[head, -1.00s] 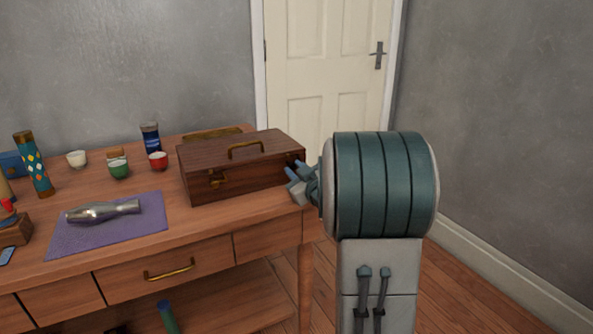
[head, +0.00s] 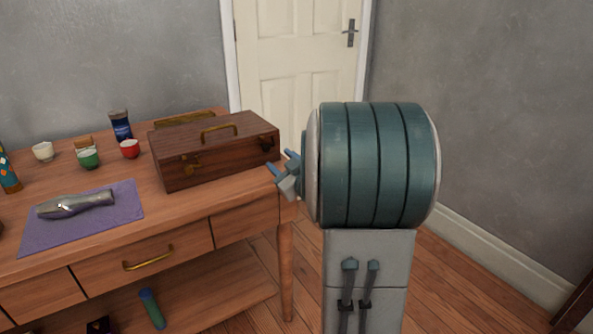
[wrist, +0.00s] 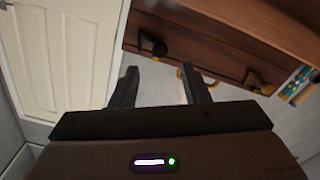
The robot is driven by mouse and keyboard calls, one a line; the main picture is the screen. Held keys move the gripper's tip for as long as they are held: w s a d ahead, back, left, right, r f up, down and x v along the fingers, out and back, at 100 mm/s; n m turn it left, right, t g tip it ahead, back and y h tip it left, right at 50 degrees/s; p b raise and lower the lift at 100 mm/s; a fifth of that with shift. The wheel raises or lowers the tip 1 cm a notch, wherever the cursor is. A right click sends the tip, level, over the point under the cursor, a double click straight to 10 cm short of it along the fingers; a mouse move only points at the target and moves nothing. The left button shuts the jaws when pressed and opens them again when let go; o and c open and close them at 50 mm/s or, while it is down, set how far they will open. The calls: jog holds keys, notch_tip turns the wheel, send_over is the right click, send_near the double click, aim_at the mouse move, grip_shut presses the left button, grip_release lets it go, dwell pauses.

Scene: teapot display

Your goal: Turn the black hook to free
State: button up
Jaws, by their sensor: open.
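The black hook (wrist: 152,46) sits on the front face of a dark wooden box (wrist: 205,50), at the upper middle of the wrist view. In the head view the hook (head: 268,143) is a small dark shape near the right end of the box (head: 205,165). Its exact angle is hard to tell. My gripper (wrist: 160,86) is open and empty, its two fingers apart, with the hook beyond them. In the head view my gripper (head: 281,162) is just off the box's front right corner, apart from the hook.
A brass latch (wrist: 258,82) is on the box front, and a brass handle (head: 219,132) on its lid. Open floor lies right of the table.

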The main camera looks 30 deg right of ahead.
jog(key=s, duration=0.7)
jog(key=shift+s+p, duration=0.25)
jog(key=shift+p, duration=0.15)
jog(key=shift+d, duration=0.1)
jog(key=s+a+r+m+g+h+p, duration=0.1)
jog(key=a+r+m+g+h+p, duration=0.15)
jog(key=r+p, duration=0.45)
jog(key=s+a+r+m+g+h+p, duration=0.15)
jog(key=r+g+p, duration=0.25)
jog(key=p, duration=0.4)
jog(key=s+a+r+g+y+p, duration=0.1)
jog(key=s+a+r+g+p, duration=0.3)
jog(key=s+a+p, duration=0.3)
jog(key=s+a+r+m+g+y+p, duration=0.1)
jog(key=s+a+r+g+p, duration=0.3)
jog(key=s, duration=0.5)
jog(key=a+r+y+p, duration=0.1)
jog(key=a+r+p, duration=0.1)
jog(key=a+p, duration=0.1)
jog(key=shift+s+a+g, duration=0.2)
jog(key=shift+a+g, duration=0.15)
jog(key=shift+a, duration=0.05)
jog(key=shift+r, duration=0.1)
jog(key=shift+c, duration=0.3)
